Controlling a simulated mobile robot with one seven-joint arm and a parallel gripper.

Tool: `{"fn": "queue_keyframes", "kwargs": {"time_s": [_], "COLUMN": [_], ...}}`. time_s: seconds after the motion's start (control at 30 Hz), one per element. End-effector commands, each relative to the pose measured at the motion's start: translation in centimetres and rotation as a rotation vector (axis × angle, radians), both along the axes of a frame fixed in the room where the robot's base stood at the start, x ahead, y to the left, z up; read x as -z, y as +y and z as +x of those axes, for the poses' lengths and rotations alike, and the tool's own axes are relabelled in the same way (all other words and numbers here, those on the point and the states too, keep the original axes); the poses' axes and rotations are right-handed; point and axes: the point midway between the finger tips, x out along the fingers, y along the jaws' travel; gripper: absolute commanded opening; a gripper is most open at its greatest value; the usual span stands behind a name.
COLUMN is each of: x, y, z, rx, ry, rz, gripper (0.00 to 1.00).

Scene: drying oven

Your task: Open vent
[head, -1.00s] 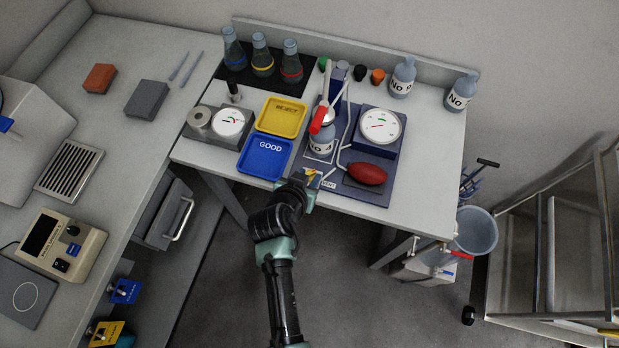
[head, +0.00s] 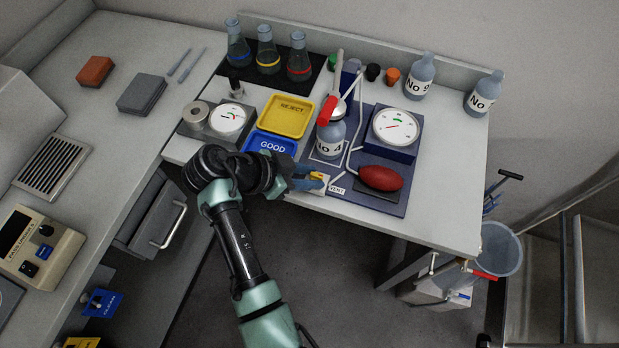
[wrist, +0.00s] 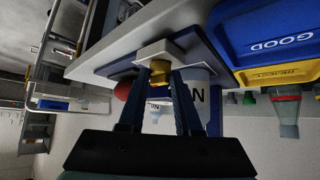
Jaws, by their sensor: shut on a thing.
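The vent valve is a small white block (wrist: 163,50) with a yellow handle (head: 318,176), at the front edge of the blue test board (head: 380,202), beside a label reading VENT (head: 337,190). The yellow handle also shows in the wrist view (wrist: 160,72), between my fingertips. My gripper (head: 308,181) reaches in from the left over the table's front edge and is shut on the yellow handle. The fingers hide part of the handle, so its exact angle is hard to tell.
Bottle No 4 (head: 329,140) stands behind the valve under a red-handled clamp. The red squeeze bulb (head: 380,178) and pressure gauge (head: 396,127) are to the right. The blue GOOD tray (head: 270,144) is close behind my wrist. Open floor lies in front.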

Motion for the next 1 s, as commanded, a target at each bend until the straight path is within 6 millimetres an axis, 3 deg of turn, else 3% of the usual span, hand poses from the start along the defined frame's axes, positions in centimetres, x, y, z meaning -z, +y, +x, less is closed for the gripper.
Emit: {"fn": "queue_keyframes", "kwargs": {"time_s": [0.57,0.6,0.73,1.0], "x": [0.28,0.27,0.22,0.10], "y": [0.15,0.14,0.11,0.08], "z": [-0.10,-0.10,-0.06,-0.01], "rx": [0.030,0.030,0.030,0.030], "ry": [0.007,0.008,0.005,0.003], "rz": [0.004,0.004,0.003,0.002], "gripper": [0.00,0.38,0.62,0.63]}}
